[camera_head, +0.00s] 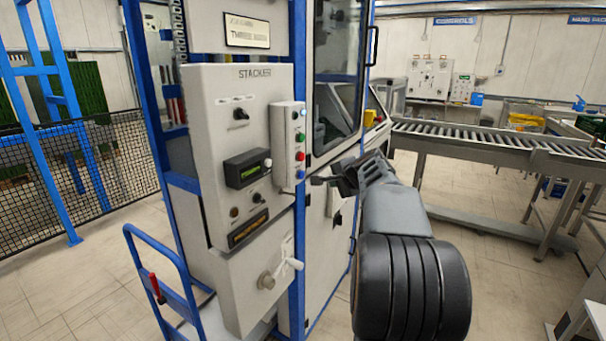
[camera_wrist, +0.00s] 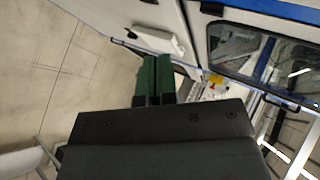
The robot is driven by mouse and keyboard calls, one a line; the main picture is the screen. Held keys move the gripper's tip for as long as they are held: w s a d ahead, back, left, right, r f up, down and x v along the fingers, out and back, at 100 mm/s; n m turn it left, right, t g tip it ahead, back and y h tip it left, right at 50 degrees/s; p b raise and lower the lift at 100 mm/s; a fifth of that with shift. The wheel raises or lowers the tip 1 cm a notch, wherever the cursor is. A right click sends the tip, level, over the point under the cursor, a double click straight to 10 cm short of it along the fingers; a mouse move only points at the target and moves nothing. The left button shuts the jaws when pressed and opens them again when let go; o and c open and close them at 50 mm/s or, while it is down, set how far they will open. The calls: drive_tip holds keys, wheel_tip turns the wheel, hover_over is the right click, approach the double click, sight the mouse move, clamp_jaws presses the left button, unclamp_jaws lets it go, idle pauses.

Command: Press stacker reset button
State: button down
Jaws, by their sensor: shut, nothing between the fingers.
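The stacker control panel (camera_head: 222,110) stands left of centre in the head view, with a "STACKER" label at its top. A narrow button box (camera_head: 285,120) on its right edge carries a column of small buttons, among them a green button (camera_head: 301,137), a red button (camera_head: 300,156) and a blue button (camera_head: 301,174). I cannot read which one is the reset button. My gripper (camera_head: 318,180) is shut and empty, just right of the blue button in the picture; whether it touches is unclear. The wrist view shows my shut fingers (camera_wrist: 153,80) and no buttons clearly.
A blue-framed cabinet with a glass door (camera_head: 337,75) stands behind my gripper. A roller conveyor (camera_head: 490,140) runs to the right. A blue trolley (camera_head: 165,275) with a red grip is at lower left. Mesh fencing (camera_head: 75,180) stands at left. The floor around is mostly clear.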

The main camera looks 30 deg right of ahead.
drive_tip(key=w+a+p, duration=0.3)
drive_tip(key=w, duration=0.3)
drive_tip(key=shift+a, duration=0.15)
idle(2.2)
drive_tip(key=shift+w+a, duration=0.15)
drive_tip(key=shift+w, duration=0.15)
drive_tip(key=shift+w+a+p, duration=0.2)
drive_tip(key=shift+w+p, duration=0.15)
drive_tip(key=shift+w, duration=0.05)
idle(0.8)
drive_tip(key=shift+s, duration=0.1)
drive_tip(key=shift+s+d+b, duration=0.35)
drive_tip(key=shift+s+b, duration=0.25)
drive_tip(key=shift+s, duration=0.05)
idle(0.3)
drive_tip(key=shift+s+d+b, duration=0.4)
drive_tip(key=shift+s+b, duration=0.1)
drive_tip(key=shift+s, duration=0.25)
drive_tip(key=shift+s+d+b, duration=0.4)
drive_tip(key=shift+s+b, duration=0.05)
drive_tip(key=shift+s, duration=0.25)
drive_tip(key=shift+s+d+b, duration=0.4)
drive_tip(key=shift+s+b, duration=0.1)
drive_tip(key=shift+s, duration=0.25)
